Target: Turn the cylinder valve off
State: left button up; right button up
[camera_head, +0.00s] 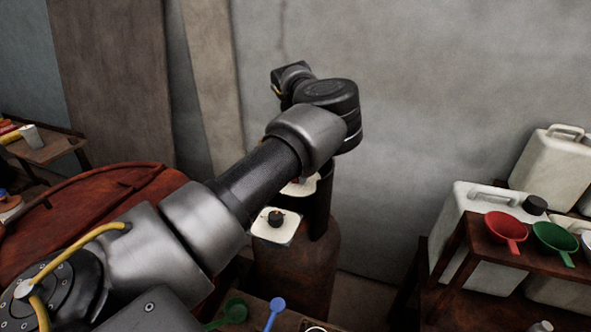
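A rusty brown cylinder (298,272) stands upright near the grey wall, in the middle of the head view. My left arm reaches in from the lower left and crosses in front of its upper part. I cannot make out the valve; it is hidden or not distinguishable behind the arm. A dark upright part shows just above the cylinder's right shoulder, and I cannot tell what it is. No fingers of my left gripper show; the far end of the arm is a dark block high in front of the wall. My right gripper does not show.
A red round vat lid (85,215) is at left. At right, a rack holds red (505,227) and green (555,238) funnels near white jerrycans (553,165). A green scoop (234,311) lies in front.

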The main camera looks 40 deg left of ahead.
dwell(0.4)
pick_arm(q)
jog(key=o, duration=1)
jog(key=shift+r, duration=0.15)
jog(key=shift+r, duration=0.3)
jog(key=r+b, duration=0.1)
jog(key=r, duration=0.3)
jog(key=r+b, duration=0.1)
jog(key=r, duration=0.4)
jog(key=shift+d, duration=0.2)
jog(key=shift+r, duration=0.5)
